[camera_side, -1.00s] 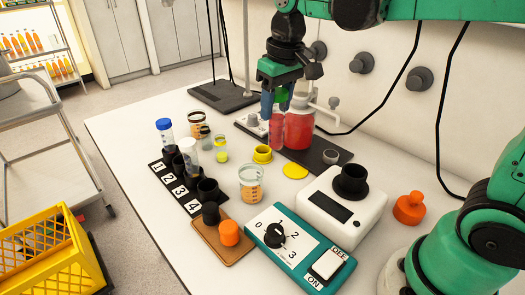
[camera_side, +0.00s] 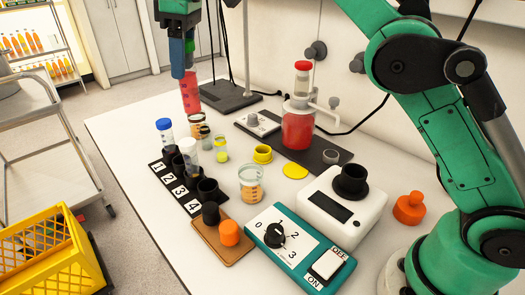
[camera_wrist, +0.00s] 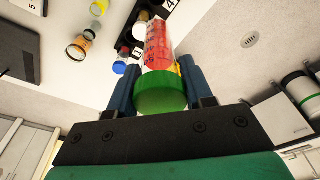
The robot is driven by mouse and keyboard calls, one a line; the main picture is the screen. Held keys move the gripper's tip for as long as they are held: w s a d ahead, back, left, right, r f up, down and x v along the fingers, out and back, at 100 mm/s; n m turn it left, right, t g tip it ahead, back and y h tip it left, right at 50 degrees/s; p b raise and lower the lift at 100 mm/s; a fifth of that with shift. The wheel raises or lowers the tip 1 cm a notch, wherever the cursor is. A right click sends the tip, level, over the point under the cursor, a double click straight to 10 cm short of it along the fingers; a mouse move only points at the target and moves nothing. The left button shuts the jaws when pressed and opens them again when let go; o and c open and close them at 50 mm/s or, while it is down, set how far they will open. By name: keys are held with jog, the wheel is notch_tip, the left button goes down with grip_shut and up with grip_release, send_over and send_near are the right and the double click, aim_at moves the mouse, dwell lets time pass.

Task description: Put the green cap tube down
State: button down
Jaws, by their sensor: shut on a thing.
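The green cap tube (camera_wrist: 160,92) is a clear tube with red liquid and a green cap. My gripper (camera_wrist: 155,82) is shut on it at the cap end.
Small jars (camera_side: 198,127) stand close to the tube. A beaker of orange liquid (camera_side: 251,183), a yellow ring (camera_side: 262,154), a white device (camera_side: 341,207) and a teal control box (camera_side: 297,250) occupy the table. A red vessel (camera_side: 298,127) stands at the back. The left table edge is clear.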

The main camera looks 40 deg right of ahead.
notch_tip(320, 180, down, 20)
jog(key=shift+s+r, duration=0.1)
jog(key=shift+r, duration=0.15)
dwell(0.3)
jog(key=shift+f, duration=0.25)
jog(key=shift+f, duration=0.15)
jog(key=shift+c, duration=1.7)
grip_release()
notch_tip(320, 180, up, 11)
jog(key=s+d, duration=0.1)
jog(key=s+d+f+m+t, duration=0.2)
jog(key=s+d+m+t, duration=0.1)
jog(key=s, duration=0.4)
jog(key=s+d+f+m+t+h, duration=0.1)
jog(key=s+d+f+m+t, duration=0.1)
jog(key=s+d+m, duration=0.4)
jog(key=shift+s+d+t, duration=0.5)
jog(key=shift+d, duration=0.35)
